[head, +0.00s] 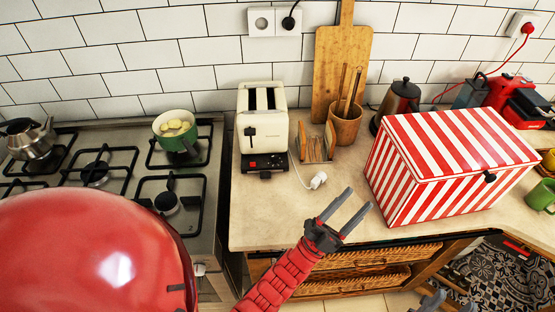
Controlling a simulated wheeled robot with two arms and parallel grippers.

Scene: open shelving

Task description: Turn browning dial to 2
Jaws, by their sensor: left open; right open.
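A cream toaster (264,118) with two slots on top stands on the counter, left of centre. Its dark lever is on the front face. A small control panel (268,163) with red lit spots sits low on the front. A browning dial and its setting are too small to make out. My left gripper (361,198) is open and empty, in front of the counter, to the right of and nearer than the toaster, touching nothing. My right gripper (452,300) is only partly in view at the bottom edge, open, with nothing visible between its fingers.
A white plug on a cord (318,180) lies right of the toaster, beside a wooden rack (316,146). A utensil cup (345,127), a kettle (398,103) and a red-striped box (450,165) stand further right. The stove (205,190) with a green pot (176,137) is left.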

